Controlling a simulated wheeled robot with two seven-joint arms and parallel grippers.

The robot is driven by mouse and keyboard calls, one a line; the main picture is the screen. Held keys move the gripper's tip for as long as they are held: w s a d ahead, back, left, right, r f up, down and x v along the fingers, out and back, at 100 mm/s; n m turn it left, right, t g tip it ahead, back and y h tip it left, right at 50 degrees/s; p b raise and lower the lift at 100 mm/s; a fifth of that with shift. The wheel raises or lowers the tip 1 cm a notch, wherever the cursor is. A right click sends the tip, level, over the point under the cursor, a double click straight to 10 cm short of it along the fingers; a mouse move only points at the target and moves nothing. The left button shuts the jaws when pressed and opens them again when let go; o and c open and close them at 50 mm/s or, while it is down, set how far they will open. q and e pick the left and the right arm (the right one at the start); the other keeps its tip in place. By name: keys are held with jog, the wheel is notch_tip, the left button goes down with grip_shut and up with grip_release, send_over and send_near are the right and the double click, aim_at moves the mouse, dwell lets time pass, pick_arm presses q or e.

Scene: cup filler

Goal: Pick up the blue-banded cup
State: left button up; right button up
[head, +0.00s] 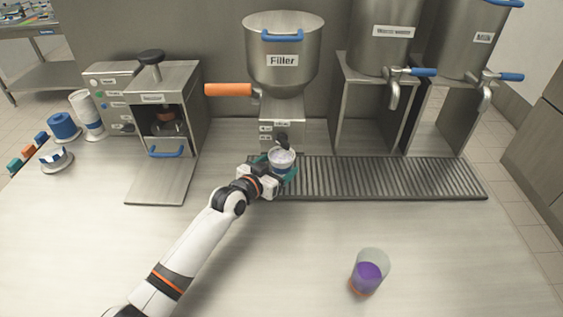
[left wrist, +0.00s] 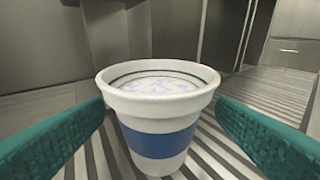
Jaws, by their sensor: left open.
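The blue-banded cup (left wrist: 158,143) is white with a wide blue band and stands upright on the slatted drip grate. Pale whitish contents show inside it near the rim. In the head view the cup (head: 281,157) stands in front of the filler's base. My left gripper (head: 279,172) is open, with its two teal fingers on either side of the cup. In the left wrist view the fingers of my left gripper (left wrist: 160,135) show gaps to the cup on both sides. The cup's lower part is hidden in the head view. My right gripper is not in view.
The filler (head: 283,75) with an orange handle (head: 228,90) stands behind the cup. The drip grate (head: 400,178) runs right beneath two tap containers. A clear cup with purple contents (head: 368,274) stands at front right. A lever machine (head: 165,110) and stacked cups (head: 84,108) are left.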

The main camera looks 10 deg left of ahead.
pick_arm(q)
jog(key=shift+x, duration=1.35)
jog(key=shift+c, duration=0.6)
jog(key=c, duration=0.9)
jog(key=shift+c, duration=0.6)
jog(key=shift+r, duration=0.1)
